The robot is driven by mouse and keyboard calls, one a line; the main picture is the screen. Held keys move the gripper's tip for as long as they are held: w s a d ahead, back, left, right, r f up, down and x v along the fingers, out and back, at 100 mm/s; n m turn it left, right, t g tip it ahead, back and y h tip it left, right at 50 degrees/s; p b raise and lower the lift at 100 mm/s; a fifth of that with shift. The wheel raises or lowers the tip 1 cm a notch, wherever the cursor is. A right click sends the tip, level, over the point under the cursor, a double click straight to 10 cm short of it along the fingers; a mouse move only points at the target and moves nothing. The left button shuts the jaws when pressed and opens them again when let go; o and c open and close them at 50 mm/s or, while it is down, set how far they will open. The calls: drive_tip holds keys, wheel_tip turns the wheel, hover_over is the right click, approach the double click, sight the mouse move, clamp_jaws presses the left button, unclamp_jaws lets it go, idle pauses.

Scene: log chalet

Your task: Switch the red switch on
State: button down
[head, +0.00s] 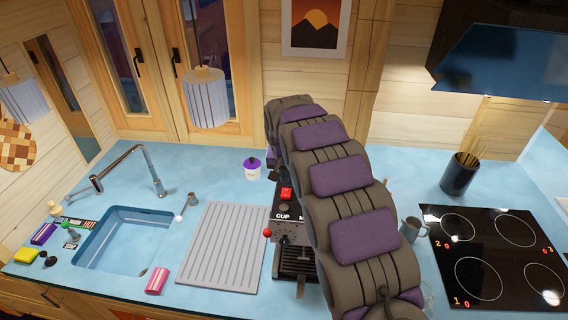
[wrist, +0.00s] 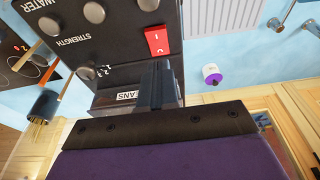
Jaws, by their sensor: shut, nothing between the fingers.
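The red switch (head: 286,194) is a small rocker on the top panel of the dark coffee machine (head: 284,211). In the wrist view the red switch (wrist: 157,41) shows white marks and sits near a corner of the panel, beside the knobs. I cannot tell which way it is tipped. My gripper (wrist: 157,72) is shut and empty, its fingers pointing at the panel just short of the switch in the picture. A small gap seems to remain, but contact is hard to judge.
A purple-and-white jar (head: 252,168) stands behind the machine. A ribbed drainboard (head: 222,245) and sink (head: 125,240) lie left. A grey mug (head: 410,229), a dark pot of sticks (head: 459,175) and the hob (head: 495,258) are right. A lamp (head: 205,98) hangs above the counter.

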sight(285, 195)
drive_tip(key=shift+s+f+p, duration=0.15)
drive_tip(key=shift+f+p, duration=0.5)
drive_tip(key=shift+f, duration=2.4)
drive_tip(key=shift+s+f+t+b, duration=0.15)
drive_tip(key=shift+f+t+b, duration=0.3)
drive_tip(key=shift+b, duration=0.6)
drive_tip(key=shift+s, duration=0.1)
drive_tip(key=shift+r, duration=0.15)
drive_tip(key=shift+w, duration=0.25)
drive_tip(key=shift+w+r, duration=0.25)
drive_tip(key=shift+w, duration=0.35)
drive_tip(key=shift+s+r, duration=0.1)
drive_tip(key=shift+r, duration=0.05)
